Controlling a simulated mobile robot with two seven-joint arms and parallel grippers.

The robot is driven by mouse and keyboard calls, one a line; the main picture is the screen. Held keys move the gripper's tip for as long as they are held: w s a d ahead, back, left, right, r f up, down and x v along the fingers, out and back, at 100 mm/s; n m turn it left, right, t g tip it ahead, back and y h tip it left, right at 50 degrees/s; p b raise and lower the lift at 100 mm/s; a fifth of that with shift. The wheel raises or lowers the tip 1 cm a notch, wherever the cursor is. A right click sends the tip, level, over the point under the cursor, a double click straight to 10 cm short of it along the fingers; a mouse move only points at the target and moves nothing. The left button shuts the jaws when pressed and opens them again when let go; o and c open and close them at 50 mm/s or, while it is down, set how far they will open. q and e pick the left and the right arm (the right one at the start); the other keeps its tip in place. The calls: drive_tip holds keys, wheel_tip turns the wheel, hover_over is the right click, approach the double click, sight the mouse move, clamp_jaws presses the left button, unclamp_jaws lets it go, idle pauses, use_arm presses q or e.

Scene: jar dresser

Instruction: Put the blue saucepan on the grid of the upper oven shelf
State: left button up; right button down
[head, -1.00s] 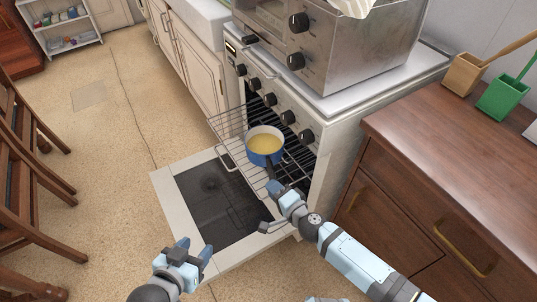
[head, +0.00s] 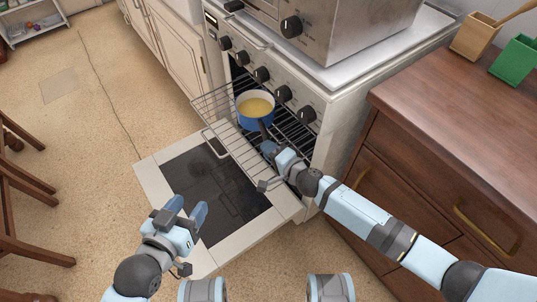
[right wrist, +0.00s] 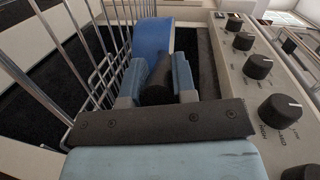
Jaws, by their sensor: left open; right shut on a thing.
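The blue saucepan (head: 256,110), with yellowish contents, is upright over the pulled-out wire shelf (head: 224,129) in the oven's mouth. I cannot tell whether its base touches the grid. My right gripper (head: 268,147) is shut on its dark handle, which points toward me. In the right wrist view the handle (right wrist: 158,82) lies between the fingers, with the blue pan side (right wrist: 152,40) beyond and the shelf's wires (right wrist: 95,75) at left. My left gripper (head: 193,215) is open and empty above the front of the lowered oven door.
The oven door (head: 215,190) lies folded down below the shelf. The knobbed control panel (head: 262,75) overhangs the oven opening closely. A wooden dresser (head: 450,130) stands close on the right. Wooden chairs (head: 20,180) stand at the left, with clear floor between.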

idle(0.3)
drive_tip(key=shift+f, duration=0.2)
drive_tip(key=c, duration=0.9)
unclamp_jaws()
